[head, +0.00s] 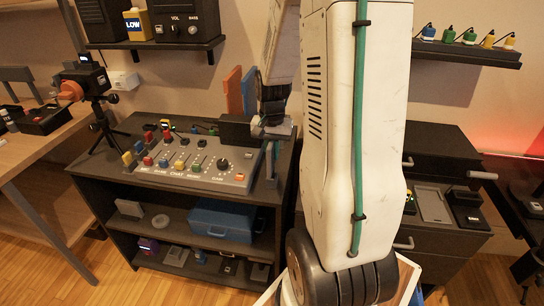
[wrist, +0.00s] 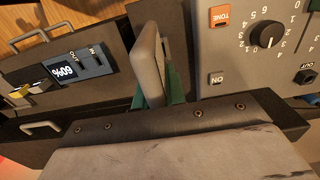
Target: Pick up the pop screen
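I cannot make out the pop screen for certain in either view. My gripper (head: 270,158) points down at the right end of the grey mixer (head: 206,163), in front of a dark box. In the wrist view, the gripper's dark bolted body crosses the lower part, and a grey, rounded upright piece with green at its base (wrist: 150,65) stands beyond it, close to the left edge of the mixer (wrist: 230,70).
The mixer sits on a dark cabinet (head: 92,171) with a blue case (head: 222,220) on its shelf. A small tripod device (head: 88,80) stands left. A blue upright slab (head: 249,91) and an orange one (head: 232,93) stand behind.

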